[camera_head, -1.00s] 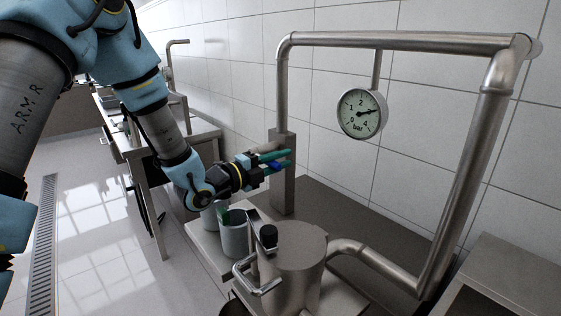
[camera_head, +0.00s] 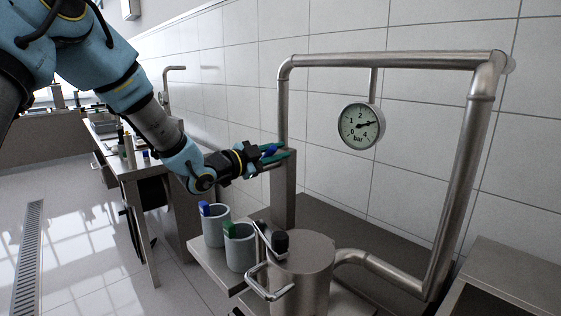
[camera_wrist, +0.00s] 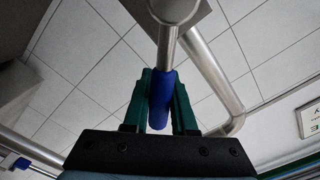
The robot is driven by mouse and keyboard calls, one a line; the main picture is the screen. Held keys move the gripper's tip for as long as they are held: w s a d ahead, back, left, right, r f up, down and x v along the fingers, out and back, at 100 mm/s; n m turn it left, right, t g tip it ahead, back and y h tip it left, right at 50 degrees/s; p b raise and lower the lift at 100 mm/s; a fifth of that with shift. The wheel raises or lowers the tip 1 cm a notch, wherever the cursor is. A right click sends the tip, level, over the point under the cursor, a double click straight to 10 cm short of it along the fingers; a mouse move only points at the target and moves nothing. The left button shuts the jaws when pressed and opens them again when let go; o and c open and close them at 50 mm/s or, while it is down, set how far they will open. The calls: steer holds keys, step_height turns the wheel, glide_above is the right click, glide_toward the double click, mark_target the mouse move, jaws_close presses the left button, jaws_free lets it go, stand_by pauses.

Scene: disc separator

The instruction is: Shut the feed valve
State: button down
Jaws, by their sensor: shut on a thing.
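The feed valve's lever shows in the wrist view as a steel rod with a blue grip (camera_wrist: 161,98). The green fingers of my gripper (camera_wrist: 161,110) lie on both sides of the blue grip and are shut on it. In the head view my gripper (camera_head: 276,157) is beside the top of the steel post (camera_head: 284,195) on the pipe line, and a bit of blue shows between its fingers. The fingers hide much of the lever and its pivot there.
Below my gripper, two grey cups (camera_head: 240,252) with blue and green items stand on a steel shelf. A steel vessel (camera_head: 303,268) with a black-knobbed handle is in front. The upper pipe (camera_head: 400,61) and tiled wall bound the space behind.

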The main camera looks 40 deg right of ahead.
steer(key=w+n+p, duration=0.1)
steer(key=n, duration=0.1)
steer(key=w+r+n+p, duration=0.1)
steer(key=w+n, duration=0.1)
steer(key=n, duration=0.1)
steer(key=w+r+n+p, duration=0.1)
steer(key=w+n, duration=0.1)
steer(key=n, duration=0.1)
steer(key=shift+d+r, duration=0.1)
steer(key=shift+r, duration=0.1)
steer(key=shift+w+f+n+p, duration=0.1)
steer(key=shift+w+n+p, duration=0.3)
steer(key=shift+n, duration=0.1)
steer(key=c, duration=0.7)
jaws_free()
steer(key=a+b, duration=0.1)
steer(key=a, duration=0.2)
steer(key=a+b, duration=0.1)
steer(key=a, duration=0.3)
steer(key=a+b, duration=0.1)
steer(key=a, duration=0.2)
steer(key=shift+w+a, duration=0.35)
